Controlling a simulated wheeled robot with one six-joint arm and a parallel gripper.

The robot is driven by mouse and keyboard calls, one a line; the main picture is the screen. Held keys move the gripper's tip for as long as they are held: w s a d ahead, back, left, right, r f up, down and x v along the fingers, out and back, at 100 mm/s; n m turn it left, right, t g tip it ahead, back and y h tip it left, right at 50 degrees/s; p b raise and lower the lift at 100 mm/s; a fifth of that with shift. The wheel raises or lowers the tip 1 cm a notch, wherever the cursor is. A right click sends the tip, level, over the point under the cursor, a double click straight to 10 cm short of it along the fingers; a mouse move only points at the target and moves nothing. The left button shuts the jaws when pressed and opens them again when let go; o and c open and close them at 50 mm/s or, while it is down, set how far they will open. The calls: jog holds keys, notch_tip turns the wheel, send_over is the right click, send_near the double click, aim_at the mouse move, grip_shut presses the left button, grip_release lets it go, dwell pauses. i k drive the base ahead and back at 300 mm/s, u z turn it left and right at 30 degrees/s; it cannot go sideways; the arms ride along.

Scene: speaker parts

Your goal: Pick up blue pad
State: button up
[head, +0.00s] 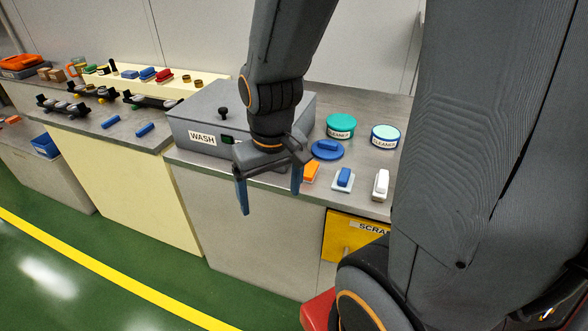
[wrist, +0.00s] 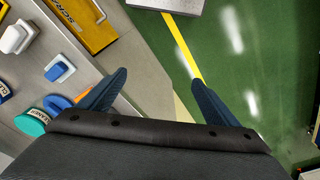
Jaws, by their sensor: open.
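A blue pad (head: 344,178) on a white base lies near the front edge of the grey counter (head: 268,180). It also shows in the wrist view (wrist: 58,70), at the left. Another blue piece (head: 327,146) sits on a round blue dish (head: 316,155) behind it. A white pad (head: 381,184) is to its right and an orange pad (head: 311,173) to its left. My gripper (head: 270,200) is open and empty, pointing down in front of the counter edge, left of the pads. In the wrist view my gripper (wrist: 160,78) has nothing between its fingers.
A grey wash box (head: 200,125) stands left of my gripper. Two cleaner tins, green (head: 341,131) and blue-rimmed (head: 385,140), stand behind the pads. A yellow scrap bin (head: 345,238) is below the counter. Green floor (head: 110,240) lies open in front.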

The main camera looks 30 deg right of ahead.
aim_at(343, 181)
jog(key=z, duration=4.6)
jog(key=k, duration=1.65)
jog(key=u, duration=0.8)
jog(key=i, duration=0.5)
jog(key=u, duration=0.05)
